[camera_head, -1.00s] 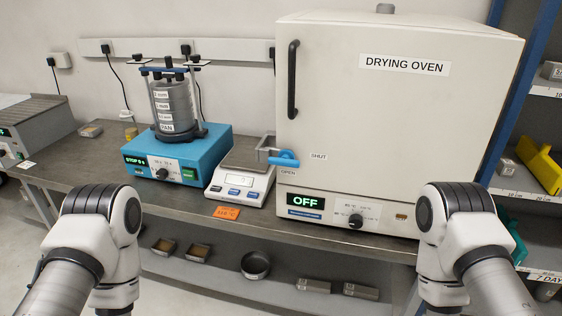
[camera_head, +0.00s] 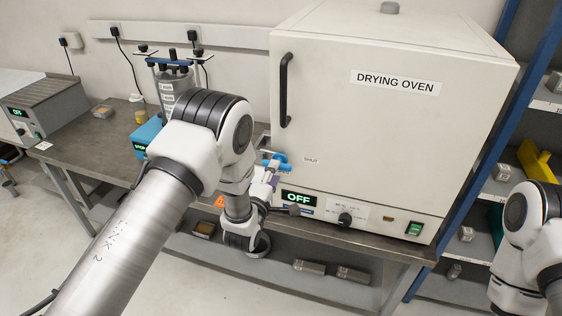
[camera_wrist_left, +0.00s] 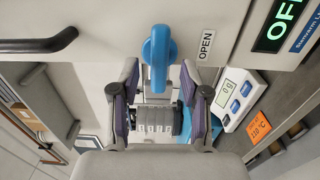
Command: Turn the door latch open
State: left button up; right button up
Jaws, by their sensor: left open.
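The white drying oven (camera_head: 390,130) has its door closed. My left gripper (camera_head: 266,178) is at the latch, partly hidden by my left arm. In the left wrist view my left gripper (camera_wrist_left: 160,75) is open, with a finger on each side of the handle's end. Contact cannot be told. My right gripper is out of view.
The door's black handle (camera_head: 285,90) is above the latch. A balance (camera_wrist_left: 236,93) stands beside the oven, with an orange tag (camera_wrist_left: 259,126) at the bench edge. Shelving (camera_head: 495,185) stands at the right.

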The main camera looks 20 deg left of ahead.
pick_arm(q)
jog(key=w, duration=0.3)
jog(key=shift+d+r+p, duration=0.1)
jog(key=shift+d+p, duration=0.2)
jog(key=shift+w, duration=0.2)
jog(key=shift+a, duration=0.2)
grip_shut()
